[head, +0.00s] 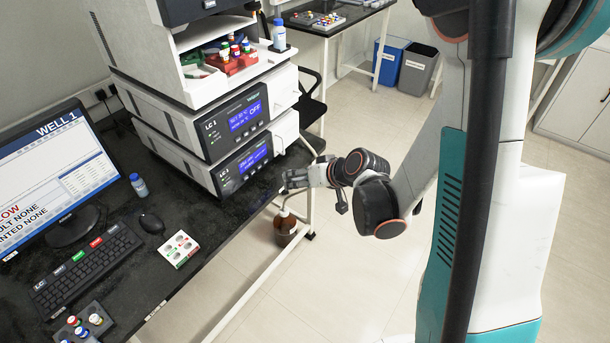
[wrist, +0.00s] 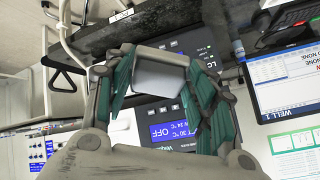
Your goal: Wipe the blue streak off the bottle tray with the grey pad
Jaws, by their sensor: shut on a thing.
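My gripper (head: 290,181) is at the front edge of the black bench, low beside the right front corner of the stacked instruments. In the wrist view my gripper (wrist: 160,68) has its fingers closed on the grey pad (wrist: 160,80), which shows as a plain grey block between them. The white bottle tray (head: 262,63) is on top of the stack, above and left of my gripper. I cannot make out the blue streak in either view.
A brown bottle (head: 285,229) is below the bench edge. The floor to the right is open.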

